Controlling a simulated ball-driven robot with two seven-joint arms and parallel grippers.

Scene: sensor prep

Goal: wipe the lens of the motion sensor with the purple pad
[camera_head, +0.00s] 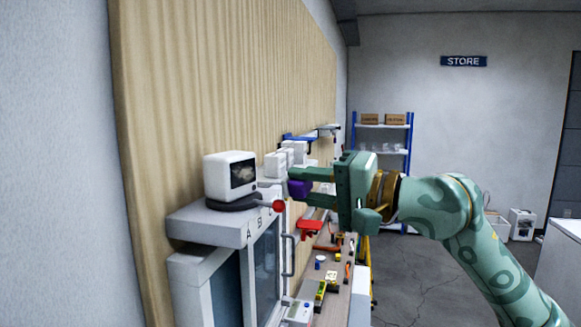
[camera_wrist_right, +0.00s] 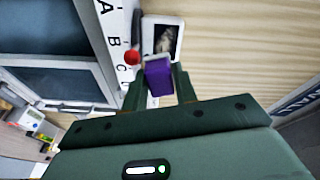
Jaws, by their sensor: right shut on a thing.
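The motion sensor (camera_head: 229,175) is a white box with a dark window on one face. It sits on a dark round base on top of a white cabinet. A pale smudge shows on the window; the sensor also shows in the right wrist view (camera_wrist_right: 163,40). My right gripper (camera_head: 304,183) is shut on the purple pad (camera_head: 299,189), to the right of the sensor and apart from it in the head view. In the right wrist view the pad (camera_wrist_right: 158,77) sits between the fingertips, just below the sensor's window. My left gripper is not in view.
A red ball knob (camera_head: 278,206) sticks out from the sensor's base, near the pad. The cabinet (camera_head: 215,226) carries letters along its top edge. Several white boxes (camera_head: 275,164) stand behind. A cluttered bench (camera_head: 335,290) runs below my arm.

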